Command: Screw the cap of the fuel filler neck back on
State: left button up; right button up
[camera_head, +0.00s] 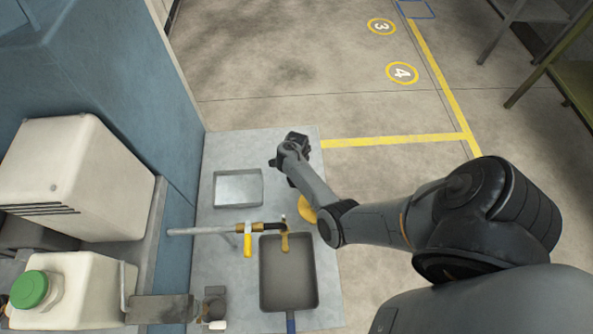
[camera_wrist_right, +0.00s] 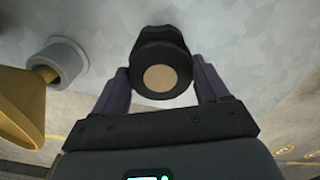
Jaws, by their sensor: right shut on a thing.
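My right gripper (camera_wrist_right: 160,90) is shut on a black round cap (camera_wrist_right: 160,50) with a tan disc on the face toward the wrist camera. One finger lies on each side of it. A short grey cylinder (camera_wrist_right: 65,60), which looks like a neck, stands out from the pale grey surface to the left of the cap, apart from it. I cannot tell whether the cap touches anything behind it. In the head view my right gripper (camera_head: 291,150) is over the back right of the grey worktop; the cap cannot be made out there. My left gripper is not in view.
On the worktop (camera_head: 222,160) are a metal tray (camera_head: 238,188), a dark pan (camera_head: 288,275) and a spout with a yellow handle (camera_head: 248,245).

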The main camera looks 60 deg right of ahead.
jog(key=m, duration=0.2)
jog(key=shift+w+m, duration=0.15)
jog(key=shift+m, duration=1.35)
jog(key=m+b, duration=0.1)
jog(key=m, duration=0.2)
jog(key=shift+d+f+m, duration=0.1)
jog(key=shift+m, duration=0.2)
jog(key=shift+m+b, duration=0.4)
jog(key=shift+m, duration=0.4)
